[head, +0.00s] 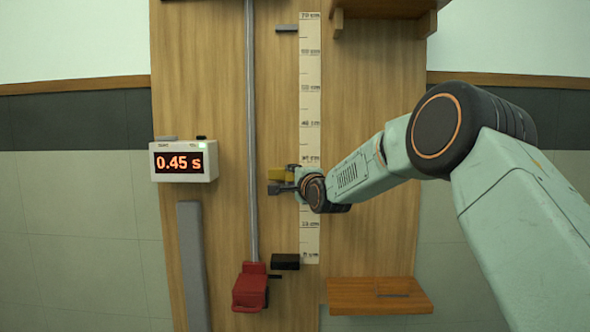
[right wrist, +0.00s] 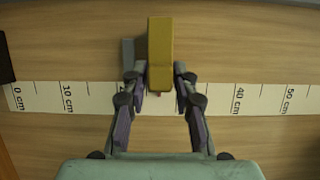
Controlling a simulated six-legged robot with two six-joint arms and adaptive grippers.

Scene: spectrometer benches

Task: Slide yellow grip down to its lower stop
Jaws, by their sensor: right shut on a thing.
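The yellow grip (head: 279,174) sits on the wooden board, just left of the ruled scale, between the 20 and 30 cm marks. A grey piece (right wrist: 127,50) shows beside it in the right wrist view. My right gripper (head: 285,181) reaches in from the right and is shut on the grip. In the right wrist view the fingers (right wrist: 160,80) are on either side of the yellow grip (right wrist: 160,45). A black block (head: 285,261), which looks like the lower stop, is below, near the scale's zero end. My left gripper is not in view.
The scale (head: 310,100) runs up the board. A grey rod (head: 251,130) stands left of it, with a red part (head: 250,288) at its foot. A timer (head: 184,161) reads 0.45 s. A wooden shelf (head: 380,296) is at lower right. The board between grip and black block looks clear.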

